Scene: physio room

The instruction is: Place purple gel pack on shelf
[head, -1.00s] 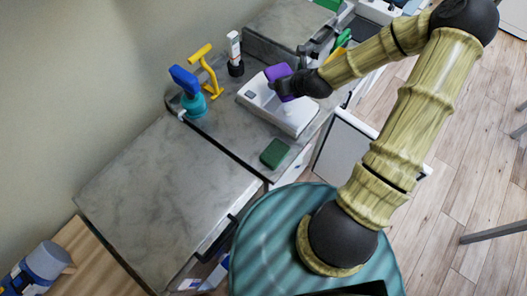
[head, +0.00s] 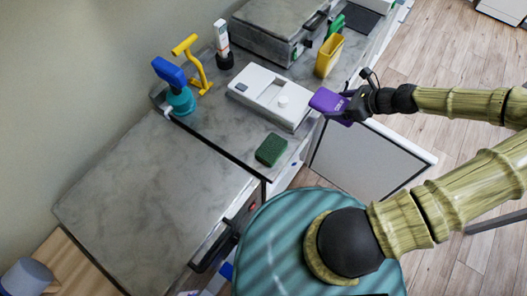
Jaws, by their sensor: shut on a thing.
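The purple gel pack (head: 328,102) is held in my gripper (head: 353,104), which is shut on its right end. The pack is in the air just right of the white device, near the counter's front edge and above the open white cabinet door (head: 372,160). Part of the pack is hidden by the fingers. No shelf shows clearly; the inside of the cabinet under the counter is mostly hidden by the counter top.
The white device (head: 272,97) and a green sponge (head: 271,149) lie on the grey counter (head: 215,119). A yellow container (head: 329,56), a blue-and-teal bottle (head: 178,88) and a yellow stand (head: 196,65) stand farther back. The left worktop (head: 150,200) is bare.

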